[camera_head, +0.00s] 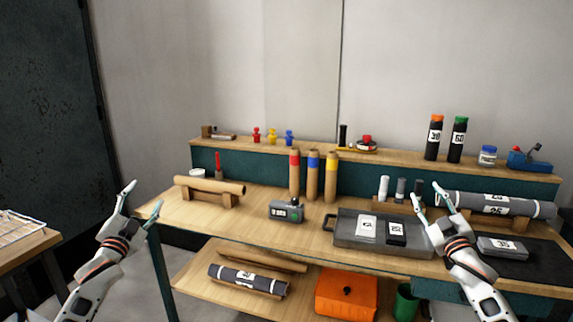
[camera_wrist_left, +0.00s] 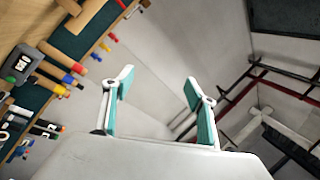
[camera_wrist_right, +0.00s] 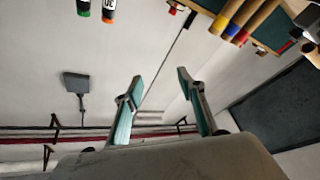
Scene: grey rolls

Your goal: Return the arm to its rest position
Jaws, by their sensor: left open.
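My left gripper (camera_head: 141,200) is open and empty, held up just off the left end of the workbench (camera_head: 165,212). Its two teal-lined fingers stand apart in the left wrist view (camera_wrist_left: 158,92), with only wall and room behind them. My right gripper (camera_head: 428,198) is raised in front of the right part of the bench, before the grey tray (camera_head: 345,238) and the grey roll (camera_head: 480,203). In the right wrist view its fingers (camera_wrist_right: 156,85) stand apart with nothing between them.
A brown roll (camera_head: 215,186) lies on a wooden cradle at the bench's left. A grey device (camera_head: 286,211) and several upright tubes (camera_head: 312,176) stand mid-bench. The lower shelf holds a dark roll (camera_head: 247,279) and an orange box (camera_head: 346,295). A side table (camera_head: 25,246) stands far left.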

